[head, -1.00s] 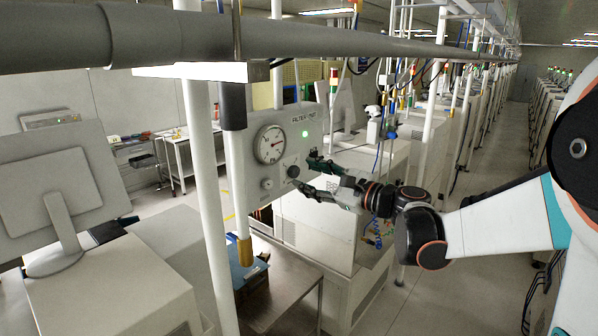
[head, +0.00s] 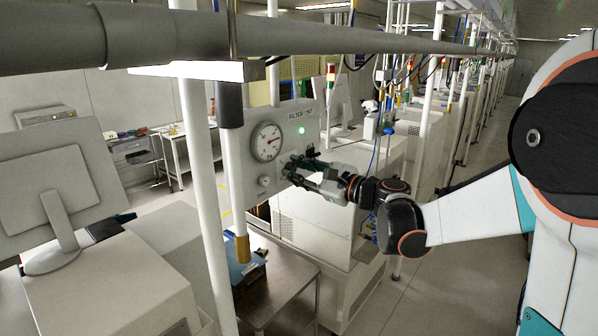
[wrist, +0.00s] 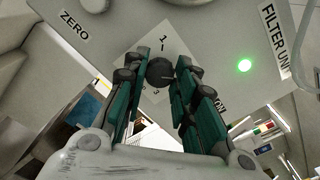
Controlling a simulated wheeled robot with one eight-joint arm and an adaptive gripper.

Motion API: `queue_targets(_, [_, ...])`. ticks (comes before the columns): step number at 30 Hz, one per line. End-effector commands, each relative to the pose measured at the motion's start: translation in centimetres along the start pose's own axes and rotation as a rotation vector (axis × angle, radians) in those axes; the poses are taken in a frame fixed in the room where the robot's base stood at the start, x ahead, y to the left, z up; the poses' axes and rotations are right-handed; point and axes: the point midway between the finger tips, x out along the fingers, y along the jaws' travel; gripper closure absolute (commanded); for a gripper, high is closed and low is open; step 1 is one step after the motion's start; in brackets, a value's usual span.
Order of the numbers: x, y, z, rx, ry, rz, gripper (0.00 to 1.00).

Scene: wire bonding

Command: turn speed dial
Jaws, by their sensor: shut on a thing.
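The dial is a small black knob (wrist: 160,71) with a light pointer line, on a pale square plate on the panel. A "1" is printed above it, and a mark below it is partly hidden. In the wrist view, the green and black fingers of my gripper (wrist: 157,76) stand on both sides of the knob, shut on it. In the head view, my gripper (head: 293,169) reaches the panel (head: 241,128) from the right, and its fingers cover most of the knob.
A round pressure gauge (head: 267,142) sits up-left of the knob, with a small "ZERO" knob (head: 264,181) below it. A green light (head: 301,130) glows beside a "FILTER UNIT" label. A white post (head: 200,150) and a grey overhead pipe (head: 330,40) stand nearer.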

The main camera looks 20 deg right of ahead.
Motion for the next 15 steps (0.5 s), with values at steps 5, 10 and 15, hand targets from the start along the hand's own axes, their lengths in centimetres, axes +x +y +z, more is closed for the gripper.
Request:
queue_targets(5, [0.00,0.07,-0.05,-0.028,0.000,0.000,0.98])
queue_targets(10, [-0.01,0.15,-0.12,-0.104,0.000,0.000,0.98])
queue_targets(15, [-0.02,0.25,-0.17,-0.233,0.000,0.000,0.98])
